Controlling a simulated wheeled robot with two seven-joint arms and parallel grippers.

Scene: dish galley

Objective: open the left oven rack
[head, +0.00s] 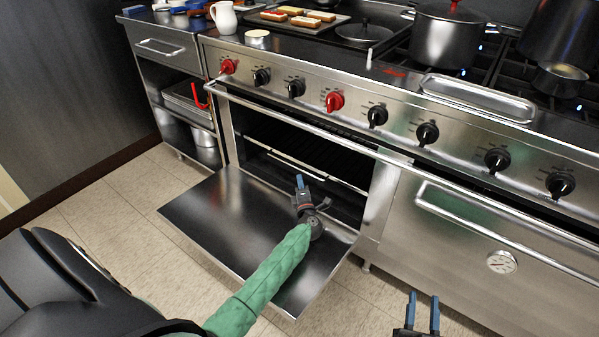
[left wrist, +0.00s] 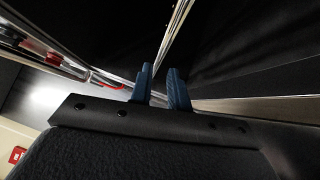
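The left oven's door (head: 225,215) is folded down flat, and its dark cavity is uncovered. The left oven rack (head: 292,162) is inside, with a bright front bar across the opening. My left gripper (head: 300,183) is above the lowered door, in front of the rack bar and apart from it in the head view. In the left wrist view its two blue fingers (left wrist: 160,85) stand apart with nothing clearly between them. A bright metal bar (left wrist: 175,38) runs beyond the gap. My right gripper (head: 423,302) is open and empty at the bottom, before the right oven door.
The right oven door (head: 480,240) is shut. An open shelf unit (head: 185,95) stands left. Floor before the range is clear.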

